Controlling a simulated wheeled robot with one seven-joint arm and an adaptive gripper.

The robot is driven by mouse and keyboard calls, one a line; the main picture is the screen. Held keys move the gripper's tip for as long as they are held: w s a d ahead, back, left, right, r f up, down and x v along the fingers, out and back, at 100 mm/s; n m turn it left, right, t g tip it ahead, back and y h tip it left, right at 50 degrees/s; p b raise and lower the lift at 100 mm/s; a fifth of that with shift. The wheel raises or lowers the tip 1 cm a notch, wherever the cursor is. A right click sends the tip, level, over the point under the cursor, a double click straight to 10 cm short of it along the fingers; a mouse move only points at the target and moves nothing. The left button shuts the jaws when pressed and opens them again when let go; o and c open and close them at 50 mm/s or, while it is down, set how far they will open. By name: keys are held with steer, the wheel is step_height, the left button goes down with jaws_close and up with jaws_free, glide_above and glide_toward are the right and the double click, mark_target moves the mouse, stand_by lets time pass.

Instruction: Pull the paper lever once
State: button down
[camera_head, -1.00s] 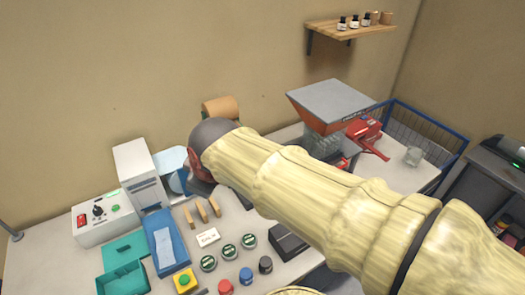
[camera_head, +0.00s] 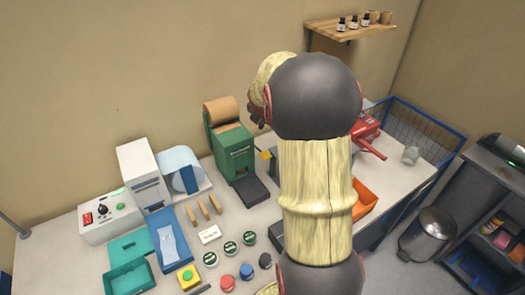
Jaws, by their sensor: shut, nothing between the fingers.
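A green paper dispenser (camera_head: 233,152) stands near the wall, left of my arm. A brown paper roll (camera_head: 221,110) sits on top of it, and a dark tray (camera_head: 245,190) lies at its front. A small yellow knob (camera_head: 265,155) shows at its right side, apparently the paper lever; the part around it is close to my arm in the picture. My gripper (camera_head: 256,116) shows only as a small dark shape at the far left end of my arm, above and a little left of the knob. It is shut and apart from the knob in the picture.
Left on the table (camera_head: 90,253) are a white machine (camera_head: 145,170), a blue roll (camera_head: 180,168), teal bins (camera_head: 127,275), wooden pieces (camera_head: 205,210) and several jars (camera_head: 230,248). A red tool (camera_head: 368,143) and an orange bin (camera_head: 366,195) are right of my arm. A steel bin (camera_head: 428,235) stands on the floor.

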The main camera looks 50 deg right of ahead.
steer(key=shift+f, duration=0.1)
stand_by(0.3)
step_height(320, 180, down, 8)
steer(key=s+b, duration=0.1)
steer(key=b, duration=0.6)
steer(key=shift+s+a+f, duration=0.2)
steer(key=shift+s+a, duration=0.1)
steer(key=shift+f, duration=0.1)
stand_by(1.0)
steer(key=shift+s+f, duration=0.1)
steer(key=shift+f, duration=0.2)
steer(key=shift+s+a+f+b, duration=0.15)
steer(key=shift+f+b, duration=0.15)
steer(key=shift+f, duration=0.45)
stand_by(1.3)
steer(key=shift+w+r+p, duration=0.25)
steer(key=shift+r+p, duration=0.95)
steer(key=shift+p, duration=0.1)
